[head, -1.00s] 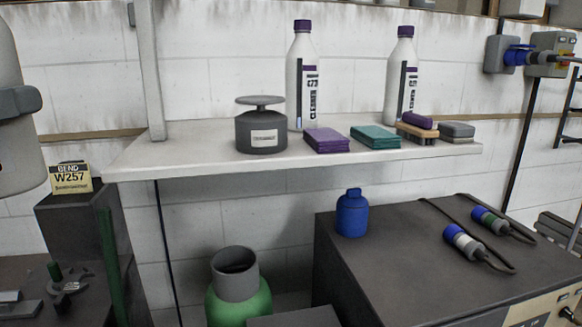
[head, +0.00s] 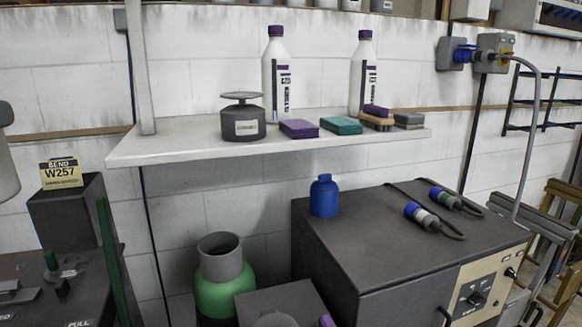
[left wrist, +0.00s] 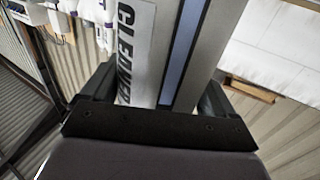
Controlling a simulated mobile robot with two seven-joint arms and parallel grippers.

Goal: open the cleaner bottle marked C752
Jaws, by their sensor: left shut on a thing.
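My left gripper (left wrist: 155,90) is shut on a cleaner bottle (left wrist: 135,45) in the left wrist view. The bottle is pale, with a dark and blue stripe and a label reading part of "CLEANER". Its top and any code are outside that view. Two white bottles with purple caps, a left one (head: 276,80) and a right one (head: 362,78), stand upright on the shelf in the head view. I cannot read C752 on any bottle. A small purple piece (head: 327,321) shows at the bottom edge of the head view; I cannot tell what it is. My right gripper is not in view.
Below stand a dark cabinet (head: 370,240) with a blue bottle (head: 324,197), and a green cylinder (head: 222,290).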

